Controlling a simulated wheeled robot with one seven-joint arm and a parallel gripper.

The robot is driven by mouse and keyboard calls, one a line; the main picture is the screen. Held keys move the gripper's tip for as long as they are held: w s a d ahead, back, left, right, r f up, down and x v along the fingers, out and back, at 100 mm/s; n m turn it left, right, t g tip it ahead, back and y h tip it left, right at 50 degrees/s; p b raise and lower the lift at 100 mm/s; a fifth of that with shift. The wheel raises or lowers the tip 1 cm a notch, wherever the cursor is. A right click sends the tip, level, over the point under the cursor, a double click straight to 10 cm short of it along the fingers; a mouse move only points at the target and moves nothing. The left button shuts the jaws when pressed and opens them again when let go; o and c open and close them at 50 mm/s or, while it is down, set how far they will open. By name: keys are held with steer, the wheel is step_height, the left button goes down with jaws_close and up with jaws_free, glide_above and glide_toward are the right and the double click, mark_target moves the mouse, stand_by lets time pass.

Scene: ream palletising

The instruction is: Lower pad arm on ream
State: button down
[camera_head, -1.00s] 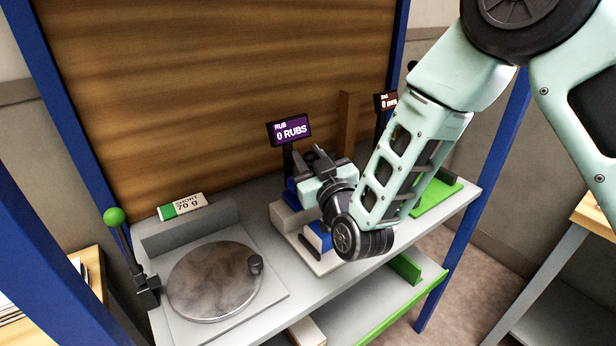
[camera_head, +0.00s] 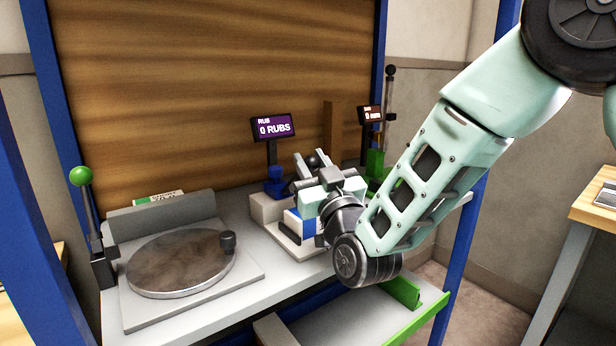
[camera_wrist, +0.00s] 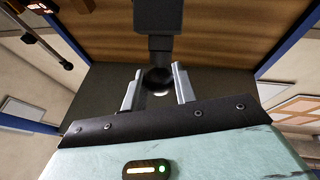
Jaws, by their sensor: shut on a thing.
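My gripper (camera_head: 311,162) is at the rub station in the middle of the shelf. Its fingers stand either side of a round black knob (camera_head: 314,160) and are shut on it. In the wrist view the knob (camera_wrist: 157,80) sits between the two grey fingertips (camera_wrist: 157,84), at the end of a dark upright bar (camera_wrist: 157,25), which looks like the pad arm. A blue and white block (camera_head: 302,224), perhaps the ream, lies on a pale base just below and left of my gripper. My gripper and wrist hide part of it, so I cannot tell whether the pad touches it.
A purple display (camera_head: 273,127) reads 0 RUBS behind the station. A round metal plate (camera_head: 182,262) with a small dark knob lies on the left, beside a green-topped lever (camera_head: 81,177). A green-edged lower shelf (camera_head: 385,318) is below. A blue post (camera_head: 462,240) stands at right.

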steer(key=shift+s+d+f+b, duration=0.25)
steer(key=shift+f+b, duration=0.3)
steer(key=shift+b, duration=0.15)
steer(key=shift+s+d+f+b, duration=0.1)
steer(key=shift+s+f+b, duration=0.2)
steer(key=shift+f+b, duration=0.3)
steer(key=shift+s+d+f+b, duration=0.25)
steer(key=shift+f+b, duration=0.25)
steer(key=shift+b, duration=0.25)
steer(key=c, duration=1.1)
jaws_free()
steer(key=shift+r, duration=0.1)
steer(key=b+v, duration=1.7)
steer(key=b, duration=0.2)
steer(key=shift+s, duration=0.25)
